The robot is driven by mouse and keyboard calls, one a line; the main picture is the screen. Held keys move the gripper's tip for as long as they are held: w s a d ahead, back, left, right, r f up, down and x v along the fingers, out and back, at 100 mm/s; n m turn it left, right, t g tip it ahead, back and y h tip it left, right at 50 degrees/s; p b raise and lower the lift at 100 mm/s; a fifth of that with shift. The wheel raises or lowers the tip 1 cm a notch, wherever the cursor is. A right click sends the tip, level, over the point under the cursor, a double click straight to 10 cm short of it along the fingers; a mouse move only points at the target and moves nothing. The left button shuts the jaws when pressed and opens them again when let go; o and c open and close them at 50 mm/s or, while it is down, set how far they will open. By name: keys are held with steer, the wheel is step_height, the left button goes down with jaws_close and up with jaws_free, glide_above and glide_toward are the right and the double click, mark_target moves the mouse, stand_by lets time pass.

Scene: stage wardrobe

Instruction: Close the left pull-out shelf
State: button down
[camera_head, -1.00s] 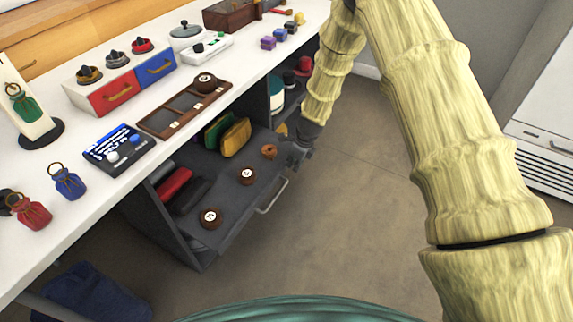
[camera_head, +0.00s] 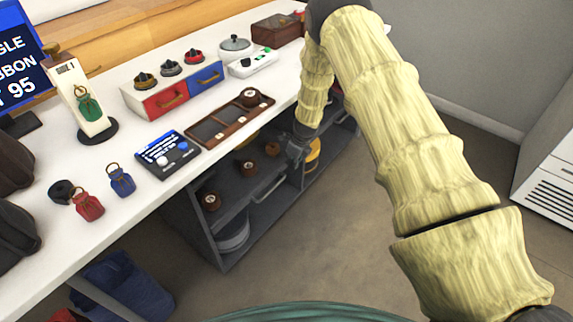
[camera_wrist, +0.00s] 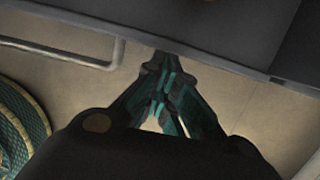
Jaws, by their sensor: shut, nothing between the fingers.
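The left pull-out shelf (camera_head: 228,195) is a dark grey board under the white counter, with a pale bar handle (camera_head: 270,188) on its front. Much of it lies back under the counter, and its front part still shows with small brown round spools (camera_head: 249,167) on it. My gripper (camera_head: 296,152) is at the right end of the shelf front, shut and empty. In the wrist view my gripper (camera_wrist: 163,68) has its dark teal fingers together at the shelf's front edge (camera_wrist: 215,66). The handle (camera_wrist: 75,55) is left of them. I cannot tell whether the fingertips touch the edge.
The counter (camera_head: 120,218) above holds a red-and-blue drawer box (camera_head: 176,90), a wooden tray (camera_head: 230,118) and small pouches (camera_head: 121,180). A blue bin (camera_head: 120,285) stands below left. A white vented cabinet (camera_head: 548,170) is at right. The floor before the shelf is clear.

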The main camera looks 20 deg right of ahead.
steer(key=shift+w+a, duration=0.15)
steer(key=shift+w, duration=0.1)
steer(key=shift+w+a, duration=0.1)
stand_by(0.3)
